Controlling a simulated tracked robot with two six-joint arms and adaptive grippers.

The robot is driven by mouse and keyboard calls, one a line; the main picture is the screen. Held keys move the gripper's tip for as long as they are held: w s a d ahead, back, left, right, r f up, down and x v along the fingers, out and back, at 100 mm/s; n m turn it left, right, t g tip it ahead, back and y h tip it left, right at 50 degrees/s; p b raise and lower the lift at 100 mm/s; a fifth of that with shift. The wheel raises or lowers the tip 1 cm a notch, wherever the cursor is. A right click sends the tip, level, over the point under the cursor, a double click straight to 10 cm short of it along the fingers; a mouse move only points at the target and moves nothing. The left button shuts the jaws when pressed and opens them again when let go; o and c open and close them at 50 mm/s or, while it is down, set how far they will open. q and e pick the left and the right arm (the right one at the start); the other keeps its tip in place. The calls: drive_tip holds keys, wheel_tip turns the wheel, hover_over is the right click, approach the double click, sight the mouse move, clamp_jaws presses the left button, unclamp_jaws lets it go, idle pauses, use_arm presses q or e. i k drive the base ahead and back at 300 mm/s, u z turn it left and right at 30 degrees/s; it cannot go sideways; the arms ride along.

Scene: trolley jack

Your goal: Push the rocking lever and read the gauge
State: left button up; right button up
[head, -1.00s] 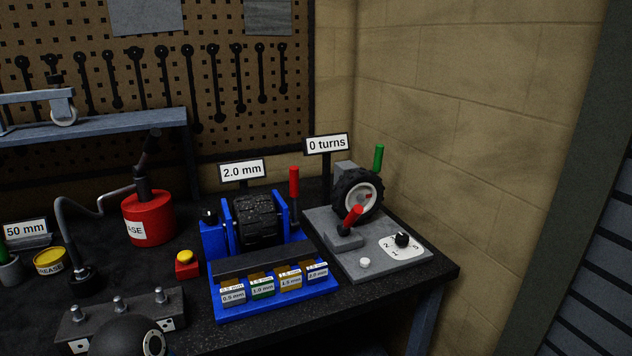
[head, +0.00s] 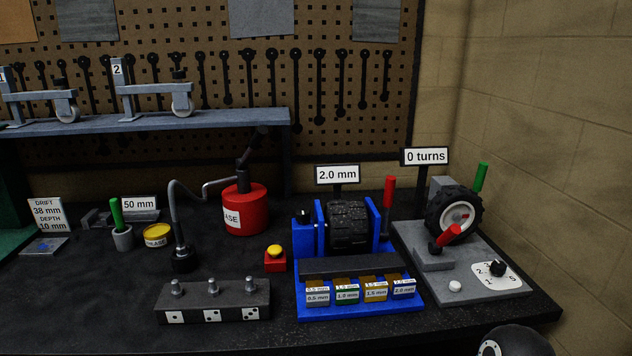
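A blue fixture (head: 308,238) stands on the bench with a black ribbed roller and an upright red-handled lever (head: 388,206) at its right side. A sign reading "2.0 mm" (head: 337,174) stands behind it. To its right, a grey plate (head: 430,272) carries a black-tyred wheel (head: 437,216) with a red handle (head: 448,235) and an upright green handle (head: 481,177). A sign reading "0 turns" (head: 426,157) stands behind the wheel. I cannot tell which handle is the rocking lever or which reading is the gauge.
A numbered dial (head: 497,270) and white button (head: 455,286) sit on the grey plate. Marked blocks (head: 375,290) line the blue fixture's front. A red grease can (head: 245,210), yellow-topped button (head: 275,258) and studded bar (head: 212,300) stand left. A wall closes the right side.

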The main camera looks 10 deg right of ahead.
sight(390, 180)
drive_tip(key=u, duration=0.8)
drive_tip(key=k, duration=1.8)
drive_tip(key=z, duration=0.85)
drive_tip(key=i, duration=1.25)
drive_tip(key=z, duration=0.1)
